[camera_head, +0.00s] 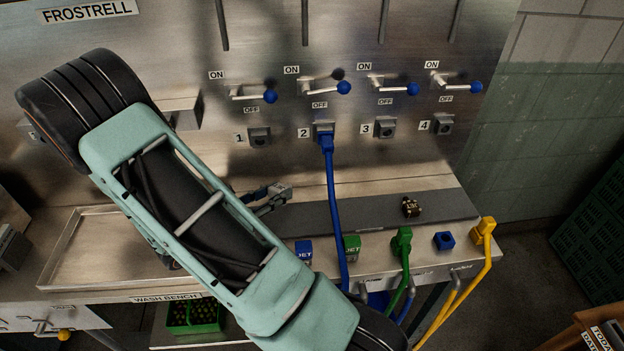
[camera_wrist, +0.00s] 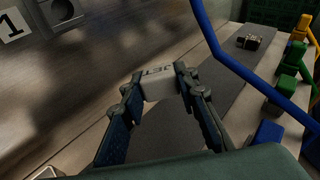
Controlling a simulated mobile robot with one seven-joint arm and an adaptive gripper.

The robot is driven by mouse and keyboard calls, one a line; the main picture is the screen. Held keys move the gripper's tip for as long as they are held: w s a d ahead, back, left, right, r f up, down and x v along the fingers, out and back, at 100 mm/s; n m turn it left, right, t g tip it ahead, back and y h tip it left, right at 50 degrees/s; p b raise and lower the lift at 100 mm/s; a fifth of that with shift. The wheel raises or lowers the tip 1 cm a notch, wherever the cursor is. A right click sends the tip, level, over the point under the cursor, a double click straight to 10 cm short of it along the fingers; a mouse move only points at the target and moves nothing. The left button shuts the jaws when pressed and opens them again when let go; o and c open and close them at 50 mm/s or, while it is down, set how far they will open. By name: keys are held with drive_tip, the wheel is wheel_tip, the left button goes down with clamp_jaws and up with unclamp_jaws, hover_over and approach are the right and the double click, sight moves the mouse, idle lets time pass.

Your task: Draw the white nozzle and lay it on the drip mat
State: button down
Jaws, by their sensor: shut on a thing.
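My gripper (camera_head: 268,199) is shut on the white nozzle (camera_wrist: 159,84), a small pale block marked JET that sits between the two fingertips in the wrist view. In the head view my arm hides much of the gripper, and only a small part of the nozzle (camera_head: 283,190) shows at the fingertips. The drip mat (camera_head: 370,211) is a dark grey strip along the bench; it also shows in the wrist view (camera_wrist: 228,80). The nozzle is near the mat's left end. I cannot tell whether it touches the mat.
A dark brass nozzle (camera_head: 411,208) lies on the mat's right part. A blue hose (camera_head: 334,200) hangs from outlet 2 across the mat. Blue (camera_head: 304,250), green (camera_head: 352,246) and yellow (camera_head: 483,230) fittings line the front edge. A shallow tray (camera_head: 85,245) is at left.

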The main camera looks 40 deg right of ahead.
drive_tip(key=s+d+r+m+g+y+p, duration=0.1)
drive_tip(key=s+d+m+g+y+p, duration=0.1)
drive_tip(key=s+d+g, duration=0.4)
drive_tip(key=shift+w+d+f+t+b, duration=0.15)
drive_tip(key=shift+f+t+b, duration=0.25)
drive_tip(key=shift+f+b, duration=0.65)
drive_tip(key=shift+w+d+f+t+b, duration=0.15)
drive_tip(key=shift+f+t+b, duration=0.4)
drive_tip(key=shift+f, duration=0.75)
drive_tip(key=shift+w+f+t+b, duration=0.2)
drive_tip(key=shift+f+t+b, duration=0.05)
drive_tip(key=shift+f+b, duration=0.9)
drive_tip(key=c, duration=1.4)
unclamp_jaws()
drive_tip(key=shift+c, duration=0.2)
